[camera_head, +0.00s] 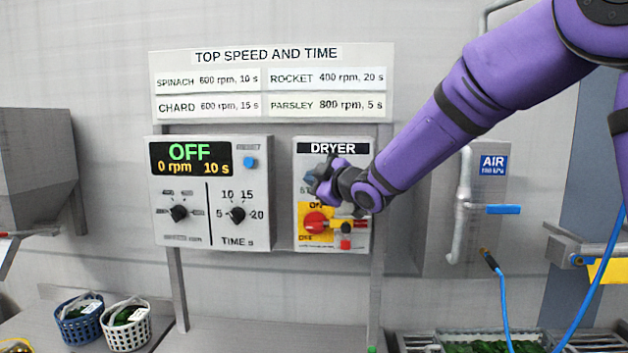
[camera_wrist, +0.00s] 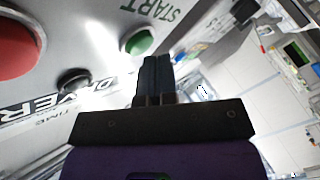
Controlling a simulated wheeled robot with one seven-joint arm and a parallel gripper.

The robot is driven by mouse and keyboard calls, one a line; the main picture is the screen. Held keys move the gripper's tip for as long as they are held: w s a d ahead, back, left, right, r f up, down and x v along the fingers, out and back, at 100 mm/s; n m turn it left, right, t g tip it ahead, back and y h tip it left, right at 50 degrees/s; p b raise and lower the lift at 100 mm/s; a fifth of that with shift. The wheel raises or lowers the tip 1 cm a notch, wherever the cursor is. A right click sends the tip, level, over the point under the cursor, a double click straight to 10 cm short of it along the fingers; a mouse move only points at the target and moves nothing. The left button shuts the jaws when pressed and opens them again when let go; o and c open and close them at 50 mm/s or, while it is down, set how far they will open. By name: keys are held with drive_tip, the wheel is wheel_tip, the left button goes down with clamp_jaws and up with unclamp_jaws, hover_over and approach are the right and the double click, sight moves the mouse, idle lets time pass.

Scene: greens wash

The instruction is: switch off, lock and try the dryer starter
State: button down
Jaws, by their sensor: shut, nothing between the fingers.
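The grey dryer starter box (camera_head: 302,160) hangs on the wall under the label DRYER. It carries a red rotary switch (camera_head: 315,222) on a yellow plate (camera_head: 303,212) marked ON and OFF. A yellow and red piece extends right from the switch beside a dark round part (camera_head: 347,228); I cannot tell whether a lock is fitted. A small red part (camera_head: 346,244) sits below. My gripper (camera_head: 312,180) is shut and empty in front of the box's upper left. In the wrist view, its fingers (camera_wrist: 154,62) are beside the green START button (camera_wrist: 139,42); contact is unclear.
The speed and time panel (camera_head: 165,222) at left reads OFF, 0 rpm, 10 s. A top speed and time board (camera_head: 270,92) hangs above. Two baskets of greens (camera_head: 78,328) stand at lower left. An air valve (camera_head: 490,209) and blue hose are at right.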

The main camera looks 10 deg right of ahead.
drive_tip(key=shift+w+d, duration=0.1)
drive_tip(key=shift+w, duration=0.35)
idle(0.7)
drive_tip(key=shift+s, duration=0.85)
drive_tip(key=s, duration=0.2)
drive_tip(key=s+a, duration=0.1)
drive_tip(key=s, duration=0.2)
drive_tip(key=shift+a, duration=0.15)
idle(0.3)
idle(0.5)
